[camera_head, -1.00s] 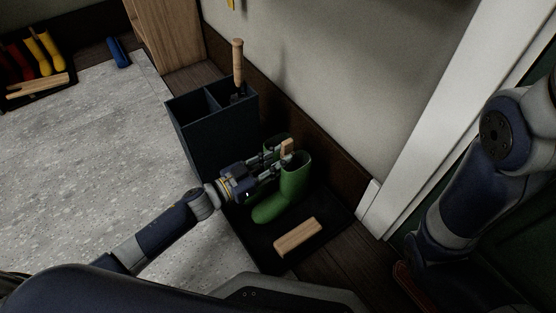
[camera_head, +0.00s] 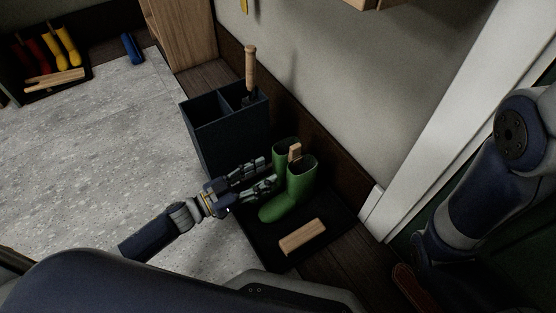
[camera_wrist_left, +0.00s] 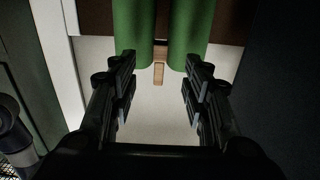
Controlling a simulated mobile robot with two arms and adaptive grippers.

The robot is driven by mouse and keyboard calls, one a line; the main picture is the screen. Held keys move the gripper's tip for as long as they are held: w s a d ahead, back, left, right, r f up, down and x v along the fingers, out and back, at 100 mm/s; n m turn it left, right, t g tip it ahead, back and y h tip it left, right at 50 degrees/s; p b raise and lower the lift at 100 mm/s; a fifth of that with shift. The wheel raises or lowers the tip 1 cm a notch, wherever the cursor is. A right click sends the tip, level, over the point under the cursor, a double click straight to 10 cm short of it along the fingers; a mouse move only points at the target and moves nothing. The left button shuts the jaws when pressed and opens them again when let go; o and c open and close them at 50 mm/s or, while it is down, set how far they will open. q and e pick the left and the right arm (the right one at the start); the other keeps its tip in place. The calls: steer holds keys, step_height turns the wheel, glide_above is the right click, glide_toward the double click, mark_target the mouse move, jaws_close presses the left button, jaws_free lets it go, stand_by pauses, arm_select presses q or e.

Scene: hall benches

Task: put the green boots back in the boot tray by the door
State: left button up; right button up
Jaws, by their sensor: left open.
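The two green boots (camera_head: 291,191) stand upright side by side in the dark boot tray (camera_head: 266,247) by the door frame. A light wooden piece (camera_head: 295,152) shows between their tops. My left gripper (camera_head: 271,174) is open and empty, just left of the boots and apart from them. In the left wrist view the green boot shafts (camera_wrist_left: 187,35) rise beyond the open left fingertips (camera_wrist_left: 160,65), with the wooden piece between them. My right arm comes down at the right of the head view; its gripper is out of view.
A wooden block (camera_head: 303,237) lies in the front of the tray. A dark divided box (camera_head: 222,140) with a wooden-handled tool (camera_head: 250,68) stands behind my left gripper. Red and yellow boots (camera_head: 66,46) stand far left. The grey floor (camera_head: 90,150) at left is clear.

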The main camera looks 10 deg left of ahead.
arm_select(q)
steer(key=p+v, duration=0.1)
steer(key=v, duration=0.3)
steer(key=shift+s+a, duration=0.1)
stand_by(0.4)
